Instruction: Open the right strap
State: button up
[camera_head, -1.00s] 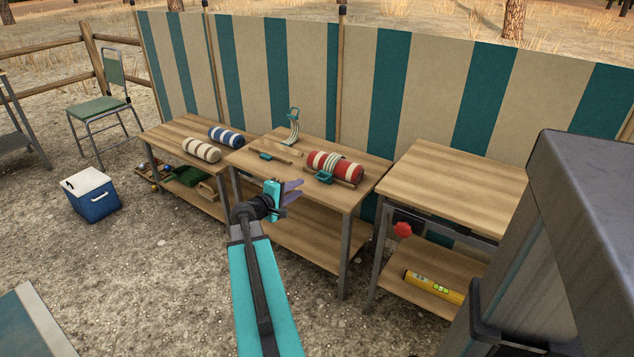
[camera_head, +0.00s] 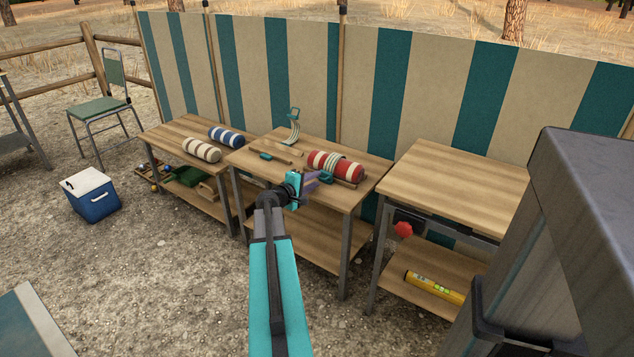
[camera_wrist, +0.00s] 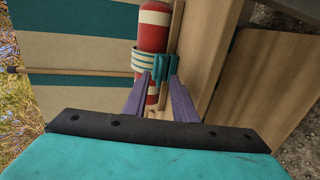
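My gripper (camera_head: 321,179) is just in front of the roll. In the wrist view, the purple fingers of my gripper (camera_wrist: 159,78) are apart, with the buckle just beyond or between the tips; I cannot tell if they touch it.
Another strap (camera_head: 294,130) stands up loose on the middle table (camera_head: 280,183), left of the roll, with a teal piece (camera_head: 265,156) nearby. Blue (camera_head: 226,136) and beige (camera_head: 201,150) rolls lie on the left table. A striped screen (camera_head: 290,70) stands behind. The right table (camera_head: 460,180) has a clear top.

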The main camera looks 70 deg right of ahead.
aim_at(331, 165)
jog(key=shift+x, duration=1.8)
jog(key=shift+c, duration=0.3)
